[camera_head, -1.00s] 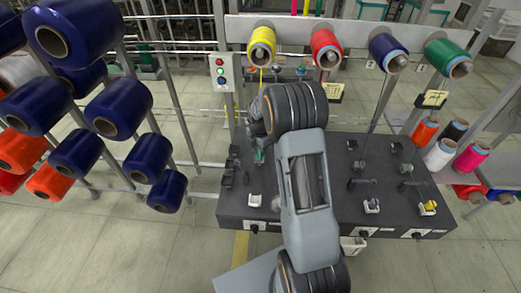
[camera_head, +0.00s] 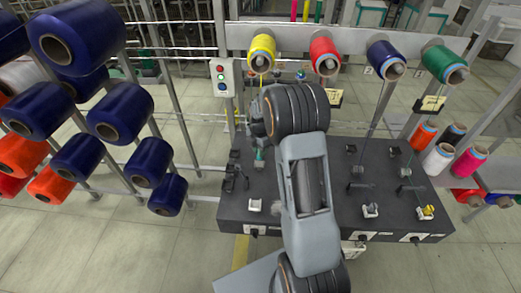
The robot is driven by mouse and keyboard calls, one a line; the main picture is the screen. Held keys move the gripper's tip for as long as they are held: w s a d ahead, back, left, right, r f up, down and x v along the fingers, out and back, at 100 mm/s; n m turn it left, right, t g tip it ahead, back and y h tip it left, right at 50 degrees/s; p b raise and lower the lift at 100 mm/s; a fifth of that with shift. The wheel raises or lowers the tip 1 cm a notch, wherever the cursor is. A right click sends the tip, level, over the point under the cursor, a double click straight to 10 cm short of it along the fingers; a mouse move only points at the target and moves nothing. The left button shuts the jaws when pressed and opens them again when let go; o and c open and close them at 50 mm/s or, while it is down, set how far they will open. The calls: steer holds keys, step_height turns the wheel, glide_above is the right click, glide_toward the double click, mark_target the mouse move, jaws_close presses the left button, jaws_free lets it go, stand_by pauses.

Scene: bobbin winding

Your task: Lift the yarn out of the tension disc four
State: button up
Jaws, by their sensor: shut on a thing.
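The green yarn spool (camera_head: 445,62) sits at the right end of the top rail, above the fourth station. The small tension disc (camera_head: 404,172) of that station stands on the dark machine top. The green yarn at the disc is too thin to make out here. My arm reaches over the middle of the machine.
Yellow (camera_head: 261,53), red (camera_head: 326,56) and blue (camera_head: 387,55) spools share the rail. The dark machine top (camera_head: 340,210) carries several small guides and hooks. A rack of large blue cones (camera_head: 121,110) stands at left. A control box (camera_head: 222,77) is beside the rail.

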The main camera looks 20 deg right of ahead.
steer(key=shift+r+p, duration=0.75)
steer(key=shift+r, duration=0.7)
